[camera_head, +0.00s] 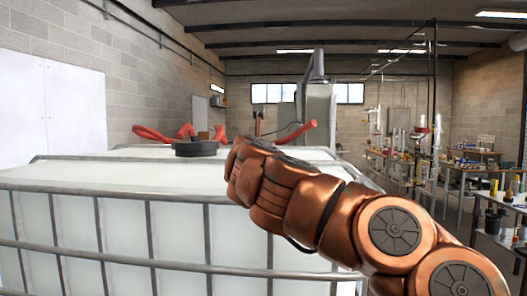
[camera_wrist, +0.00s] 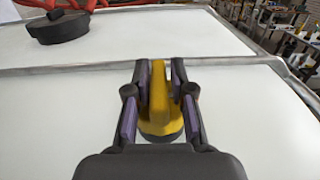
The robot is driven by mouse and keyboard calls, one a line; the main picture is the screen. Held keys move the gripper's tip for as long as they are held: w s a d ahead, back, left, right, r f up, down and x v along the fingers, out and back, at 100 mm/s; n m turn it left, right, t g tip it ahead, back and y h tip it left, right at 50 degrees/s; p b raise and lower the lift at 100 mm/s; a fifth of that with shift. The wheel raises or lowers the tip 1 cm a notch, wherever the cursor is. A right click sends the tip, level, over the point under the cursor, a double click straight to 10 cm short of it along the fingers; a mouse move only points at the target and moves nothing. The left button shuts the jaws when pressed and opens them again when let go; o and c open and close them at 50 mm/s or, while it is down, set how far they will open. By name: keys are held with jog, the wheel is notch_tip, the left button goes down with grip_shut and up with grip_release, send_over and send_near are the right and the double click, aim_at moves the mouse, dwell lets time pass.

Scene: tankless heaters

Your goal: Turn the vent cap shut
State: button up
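A yellow cap-like piece with a dark base (camera_wrist: 160,122) is on the white tank top in the wrist view; I take it to be the vent cap. My gripper (camera_wrist: 160,72) has its two dark, purple-padded fingers on either side of the yellow piece, their tips close together. I cannot tell whether the pads press on it. In the head view my copper-coloured arm hides the yellow piece and the fingertips. A larger black round lid (camera_head: 196,148) sits on the tank top beyond my gripper, and also shows at the upper left of the wrist view (camera_wrist: 58,26).
The white tank (camera_head: 110,230) has a grey metal cage with bars along its top and sides. Red hoses (camera_head: 160,134) lie behind the black lid. Workbenches with clutter (camera_head: 430,165) stand at the right. The tank top beside my gripper is clear.

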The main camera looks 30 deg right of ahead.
jog(key=shift+o, duration=1.3)
jog(key=shift+a, duration=0.1)
jog(key=v, duration=1.1)
jog(key=shift+s+a, duration=0.3)
